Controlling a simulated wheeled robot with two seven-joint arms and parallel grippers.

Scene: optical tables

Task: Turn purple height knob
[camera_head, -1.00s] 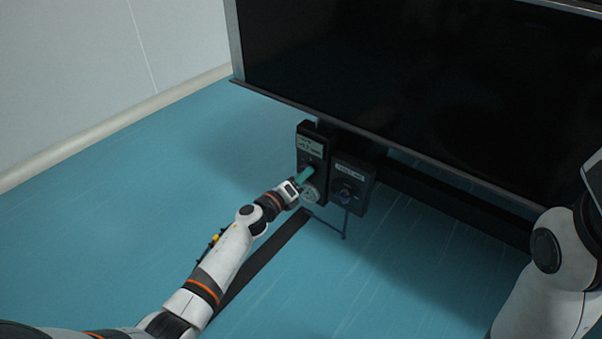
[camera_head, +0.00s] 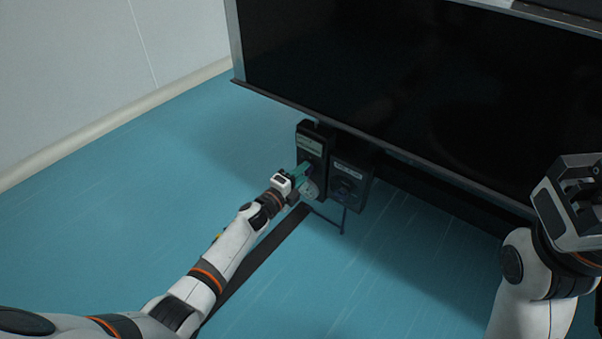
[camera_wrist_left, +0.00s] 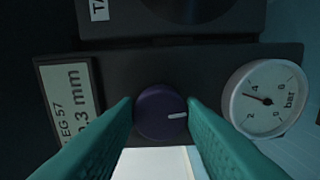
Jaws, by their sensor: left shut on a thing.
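The purple knob (camera_wrist_left: 160,112) is round with a white pointer mark and sits on a dark control box (camera_wrist_left: 200,65) in the left wrist view. In the head view this control box (camera_head: 311,140) hangs under the table's front edge. My left gripper (camera_head: 304,171) reaches it from the lower left and hides the knob there. Its teal fingers (camera_wrist_left: 160,122) lie on both sides of the knob and are shut on it. The pointer mark points right in the wrist view. My right gripper (camera_head: 572,205) is raised at the right edge, away from the box; its jaw gap is unclear.
A label display (camera_wrist_left: 75,97) reading "LEG 57" in part and a round bar gauge (camera_wrist_left: 265,98) flank the knob. A second dark box (camera_head: 350,182) with its own knob hangs close on the right. The black table (camera_head: 400,80) overhangs both. Blue floor lies open at left.

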